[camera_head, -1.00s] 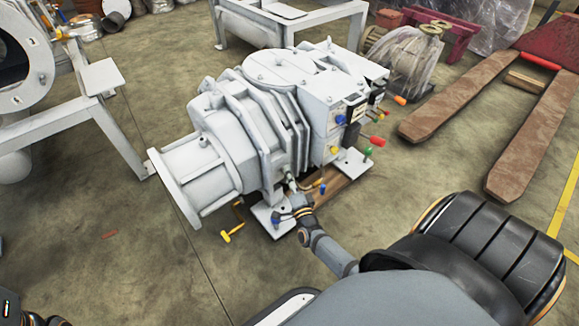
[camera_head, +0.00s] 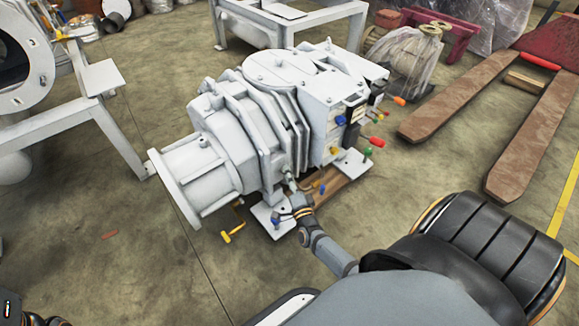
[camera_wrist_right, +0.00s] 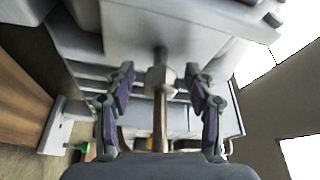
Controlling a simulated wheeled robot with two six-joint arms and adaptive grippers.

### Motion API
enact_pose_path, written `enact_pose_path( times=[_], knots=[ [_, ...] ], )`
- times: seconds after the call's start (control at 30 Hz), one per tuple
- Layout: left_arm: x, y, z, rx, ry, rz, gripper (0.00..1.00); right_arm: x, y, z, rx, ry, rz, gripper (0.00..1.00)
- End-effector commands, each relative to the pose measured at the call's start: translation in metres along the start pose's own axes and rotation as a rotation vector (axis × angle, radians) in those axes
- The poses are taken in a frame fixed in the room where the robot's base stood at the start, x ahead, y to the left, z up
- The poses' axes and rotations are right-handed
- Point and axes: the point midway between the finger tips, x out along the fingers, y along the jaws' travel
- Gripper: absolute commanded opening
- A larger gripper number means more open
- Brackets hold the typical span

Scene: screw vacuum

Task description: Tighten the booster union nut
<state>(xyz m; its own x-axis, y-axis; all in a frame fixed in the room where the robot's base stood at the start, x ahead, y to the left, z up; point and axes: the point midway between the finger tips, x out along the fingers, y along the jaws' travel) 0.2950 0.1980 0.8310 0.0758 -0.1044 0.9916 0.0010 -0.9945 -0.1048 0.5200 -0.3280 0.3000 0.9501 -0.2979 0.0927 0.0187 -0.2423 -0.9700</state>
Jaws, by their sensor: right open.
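The booster is a large white pump (camera_head: 255,110) on the floor in the head view. In the right wrist view, a pale union nut (camera_wrist_right: 160,80) sits on a thin pipe with a brownish lower length (camera_wrist_right: 160,122). My right gripper (camera_wrist_right: 160,72) is open, with one finger on each side of the nut and a visible gap to it on both sides. In the head view my right gripper (camera_head: 289,184) is small, close to the pump's lower front side, and the nut is too small to make out there. My left gripper does not show clearly; only dark arm parts appear at the lower left corner.
Coloured handles (camera_head: 373,141) stick out of the pump's right side. A yellow crank handle (camera_head: 232,233) is at its lower front. A white frame (camera_head: 105,110) stands left, and rusty forks (camera_head: 455,100) lie right. The floor in front is mostly clear.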

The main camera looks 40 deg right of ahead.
Motion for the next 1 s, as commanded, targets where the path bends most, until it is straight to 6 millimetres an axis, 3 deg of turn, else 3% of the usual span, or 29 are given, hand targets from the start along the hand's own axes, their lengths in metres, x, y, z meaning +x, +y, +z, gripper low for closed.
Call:
enact_pose_path(
  times=[0.13, 0.3, 0.5, 1.0],
  knots=[
    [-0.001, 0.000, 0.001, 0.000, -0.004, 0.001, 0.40, -0.011, 0.001, 0.000, 0.000, -0.001, 0.002, 0.55],
    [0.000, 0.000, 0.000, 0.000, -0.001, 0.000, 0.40, -0.045, 0.001, 0.000, 0.000, -0.001, 0.003, 0.55],
    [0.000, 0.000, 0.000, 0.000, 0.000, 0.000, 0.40, -0.071, 0.000, 0.000, 0.000, 0.000, 0.000, 0.55],
    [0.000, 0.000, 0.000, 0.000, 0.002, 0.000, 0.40, -0.075, 0.000, 0.000, 0.000, 0.000, 0.000, 0.55]
  ],
)
